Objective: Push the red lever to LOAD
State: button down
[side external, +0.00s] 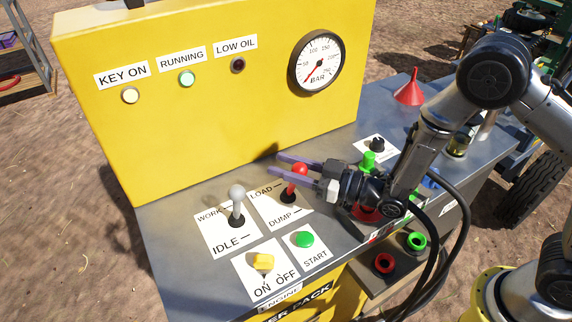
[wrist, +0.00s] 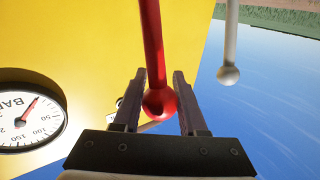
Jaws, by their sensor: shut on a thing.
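The red lever (side external: 299,169) has a round red knob and stands on a white plate (side external: 272,213) marked LOAD at the back and DUMP at the front. In the side external view it looks near upright; its exact tilt is hard to judge. My gripper (side external: 281,167) reaches in level from the right, its two purple-grey fingers on either side of the knob. In the wrist view the red lever (wrist: 157,95) lies between the fingers of my gripper (wrist: 160,75), which is shut on it.
A grey-knobbed lever (side external: 237,192) marked WORK and IDLE stands just left. A yellow ON/OFF switch (side external: 263,262) and a green START button (side external: 305,239) are in front. The yellow panel (side external: 220,110) with a pressure gauge (side external: 316,62) rises behind. A red funnel (side external: 409,93) stands at back right.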

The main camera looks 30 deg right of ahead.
jog(key=w+f+m+g+h, duration=0.2)
jog(key=w+g, duration=0.2)
jog(key=w, duration=0.4)
jog(key=shift+w+m, duration=0.15)
jog(key=shift+m, duration=0.25)
jog(key=shift+f, duration=0.25)
jog(key=c, duration=0.6)
grip_release()
jog(key=shift+o, duration=0.7)
jog(key=shift+r, duration=0.3)
